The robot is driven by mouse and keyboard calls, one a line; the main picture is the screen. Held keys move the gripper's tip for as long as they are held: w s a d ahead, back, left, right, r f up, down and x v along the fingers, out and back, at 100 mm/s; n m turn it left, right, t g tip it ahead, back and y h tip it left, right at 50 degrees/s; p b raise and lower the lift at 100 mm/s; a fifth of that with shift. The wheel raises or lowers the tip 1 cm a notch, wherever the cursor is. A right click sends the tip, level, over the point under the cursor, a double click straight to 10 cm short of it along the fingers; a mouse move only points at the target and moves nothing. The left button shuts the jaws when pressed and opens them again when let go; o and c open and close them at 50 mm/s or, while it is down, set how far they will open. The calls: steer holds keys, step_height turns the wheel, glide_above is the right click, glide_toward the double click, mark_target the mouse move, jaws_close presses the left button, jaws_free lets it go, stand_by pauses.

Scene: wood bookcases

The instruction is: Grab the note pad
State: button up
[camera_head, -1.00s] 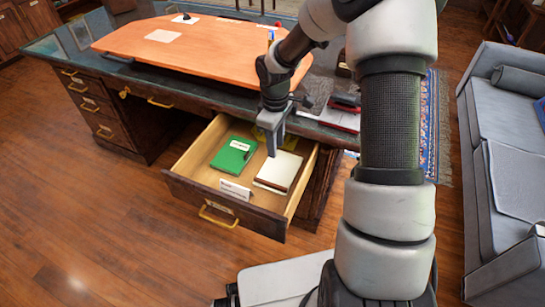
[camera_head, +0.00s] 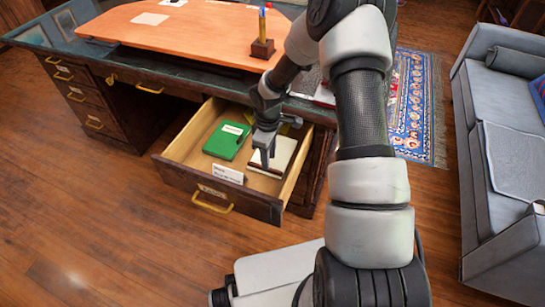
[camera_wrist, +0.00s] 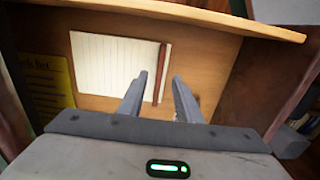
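The note pad (camera_head: 284,154) is a white pad lying flat in the right part of the open desk drawer (camera_head: 259,207). In the wrist view the note pad (camera_wrist: 105,65) shows lined pages and a dark reddish-brown strip along its right side. My gripper (camera_head: 262,158) is over the pad's left part in the head view and hides some of it. In the wrist view my gripper (camera_wrist: 160,77) is open, its two fingers apart with nothing between them, pointing at the brown strip. I cannot tell the exact gap to the pad.
A green book (camera_head: 226,141) lies left of the pad in the drawer. A white label card (camera_head: 227,174) stands near the drawer front. A yellow printed sheet (camera_wrist: 46,85) lies beside the pad. The drawer walls enclose them. A grey sofa (camera_head: 505,150) stands right.

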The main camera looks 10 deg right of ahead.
step_height(320, 180, down, 5)
steer(key=shift+r+b, duration=0.1)
steer(key=shift+b, duration=0.55)
steer(key=shift+d, duration=0.1)
jaws_close()
steer(key=shift+r, duration=0.1)
